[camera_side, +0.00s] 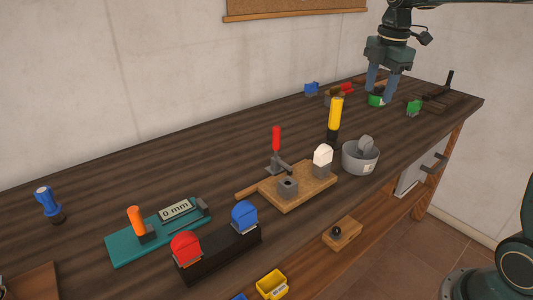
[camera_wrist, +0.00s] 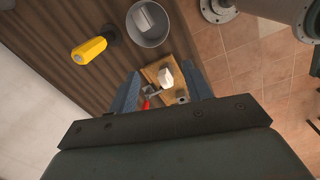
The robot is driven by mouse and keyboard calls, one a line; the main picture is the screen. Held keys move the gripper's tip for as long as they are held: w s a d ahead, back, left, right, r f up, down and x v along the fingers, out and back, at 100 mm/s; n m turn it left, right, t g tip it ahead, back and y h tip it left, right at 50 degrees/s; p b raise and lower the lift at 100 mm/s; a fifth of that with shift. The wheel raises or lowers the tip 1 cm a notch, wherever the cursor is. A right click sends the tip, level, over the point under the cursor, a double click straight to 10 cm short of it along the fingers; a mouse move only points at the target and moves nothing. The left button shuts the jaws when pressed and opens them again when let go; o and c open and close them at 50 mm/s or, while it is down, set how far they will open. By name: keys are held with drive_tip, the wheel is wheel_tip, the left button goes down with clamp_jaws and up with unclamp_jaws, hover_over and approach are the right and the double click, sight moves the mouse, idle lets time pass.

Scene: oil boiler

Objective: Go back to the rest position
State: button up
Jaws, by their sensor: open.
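My gripper (camera_side: 381,94) is at the far right part of the workbench in the side view, pointing down. Its two blue fingers are apart, and nothing shows held between them. A green object (camera_side: 376,100) appears by the fingertips; I cannot tell whether they touch it. In the wrist view my gripper (camera_wrist: 163,72) shows its two fingers spread, with the wooden board (camera_wrist: 151,73) seen between and beyond them. The white-topped block (camera_wrist: 165,78) and a red handle (camera_wrist: 147,104) are on that board.
A grey pot (camera_side: 360,158) and a yellow bottle (camera_side: 335,115) stand mid-bench. The clamp board (camera_side: 300,193), teal gauge (camera_side: 160,232) and black stand with red and blue knobs (camera_side: 218,253) are nearer. Another green piece (camera_side: 414,107) lies right of my gripper.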

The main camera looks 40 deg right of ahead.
drive_tip(key=s+a+r+m+t, duration=0.2)
drive_tip(key=s+a+m, duration=0.5)
drive_tip(key=s+a, duration=0.35)
drive_tip(key=s+a+f+m+t, duration=0.1)
drive_tip(key=s+a+f+m, duration=0.1)
drive_tip(key=s, duration=0.4)
drive_tip(key=s+a+f+m+t, duration=0.1)
drive_tip(key=s+a+f+m, duration=0.1)
drive_tip(key=s+m, duration=0.3)
drive_tip(key=shift+s+a+f+m+t, duration=0.3)
drive_tip(key=shift+s+f, duration=0.15)
drive_tip(key=shift+f, duration=0.2)
